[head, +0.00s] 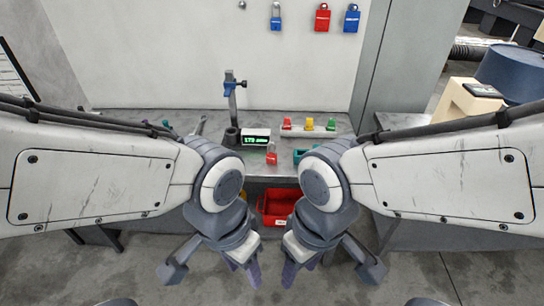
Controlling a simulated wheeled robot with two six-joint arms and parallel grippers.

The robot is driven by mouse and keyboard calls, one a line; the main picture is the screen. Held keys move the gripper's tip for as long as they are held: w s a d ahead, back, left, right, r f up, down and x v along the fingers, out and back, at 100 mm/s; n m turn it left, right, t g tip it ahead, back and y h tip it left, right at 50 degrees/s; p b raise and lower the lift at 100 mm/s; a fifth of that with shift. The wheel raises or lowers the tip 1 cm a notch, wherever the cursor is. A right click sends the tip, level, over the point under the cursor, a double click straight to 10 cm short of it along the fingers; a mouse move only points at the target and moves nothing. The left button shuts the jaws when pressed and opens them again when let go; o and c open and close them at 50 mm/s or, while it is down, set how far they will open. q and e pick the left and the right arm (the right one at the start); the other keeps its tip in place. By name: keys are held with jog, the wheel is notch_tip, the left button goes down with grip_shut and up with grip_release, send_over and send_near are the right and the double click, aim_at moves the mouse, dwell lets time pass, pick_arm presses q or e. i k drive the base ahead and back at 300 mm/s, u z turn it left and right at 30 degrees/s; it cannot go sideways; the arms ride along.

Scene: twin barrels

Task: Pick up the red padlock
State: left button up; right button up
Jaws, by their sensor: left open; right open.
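A red padlock (322,18) with a metal shackle hangs high on the pale wall panel, beside a blue padlock (351,18). A smaller red object (271,156), possibly also a padlock, stands on the grey workbench (165,123) in front of a digital display. My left gripper (251,273) and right gripper (292,274) hang low in front of the bench, pointing down, both open and empty. Both are well apart from the red objects. Their fingertips are small and partly hidden by my wrists.
A red bin (282,205) is below the bench edge, between my arms. The digital display (255,137), a stand with a blue clamp (233,95) and a rack with red, yellow and green pieces (309,130) occupy the bench. A blue barrel (515,72) stands at right.

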aim_at(271, 158)
jog(key=u, duration=0.15)
jog(key=i, duration=1.2)
jog(key=z, duration=0.25)
